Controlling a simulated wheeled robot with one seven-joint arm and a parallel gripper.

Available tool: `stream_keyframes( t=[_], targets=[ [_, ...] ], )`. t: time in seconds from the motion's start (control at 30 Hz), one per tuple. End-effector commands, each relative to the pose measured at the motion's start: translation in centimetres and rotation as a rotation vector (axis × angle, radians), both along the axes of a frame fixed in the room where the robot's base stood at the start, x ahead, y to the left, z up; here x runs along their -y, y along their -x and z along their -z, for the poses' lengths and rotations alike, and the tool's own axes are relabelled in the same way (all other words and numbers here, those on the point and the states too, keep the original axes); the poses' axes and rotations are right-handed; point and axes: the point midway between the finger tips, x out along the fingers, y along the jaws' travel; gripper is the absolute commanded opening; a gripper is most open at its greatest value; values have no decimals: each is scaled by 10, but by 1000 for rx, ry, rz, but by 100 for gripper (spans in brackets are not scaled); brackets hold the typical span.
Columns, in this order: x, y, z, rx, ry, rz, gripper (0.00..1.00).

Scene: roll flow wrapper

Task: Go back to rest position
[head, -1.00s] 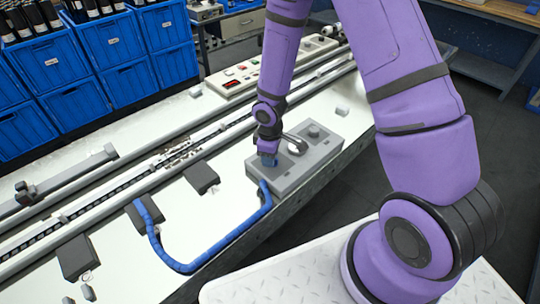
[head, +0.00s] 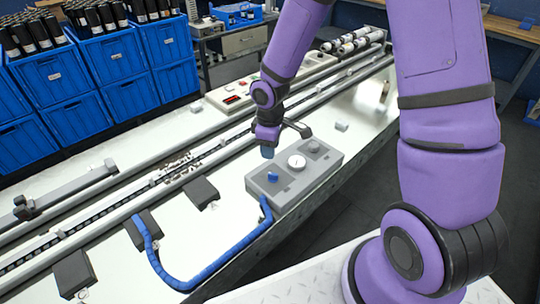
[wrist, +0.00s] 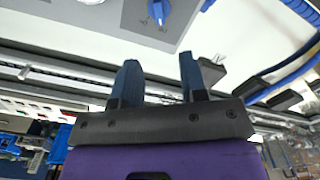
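My gripper (head: 267,151) is above the conveyor table, just behind and above the grey control box (head: 286,193). The wrist view shows my gripper (wrist: 158,62) with its two blue fingers apart and nothing between them. The blue knob (head: 273,175) on the box's front panel stands clear of the fingers. The knob (wrist: 158,11) also shows at the top of the wrist view, beyond the fingertips and apart from them.
A blue hose (head: 205,272) runs from the box across the white table (head: 205,235). A white dial (head: 297,161) is beside the knob. Conveyor rails (head: 120,188) run behind. Blue crates (head: 130,97) stand at the back left. Free air lies above the box.

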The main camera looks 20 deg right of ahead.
Motion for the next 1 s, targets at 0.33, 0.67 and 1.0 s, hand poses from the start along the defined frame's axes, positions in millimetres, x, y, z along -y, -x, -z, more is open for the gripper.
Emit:
stream_keyframes(
  t=[0.33, 0.67, 1.0],
  targets=[
    [0, 0, -6, 0, 0, -1, 39],
    [1, 0, -10, 5, 3, 5, 39],
    [27, 11, -91, 100, 67, 164, 39]
  ],
)
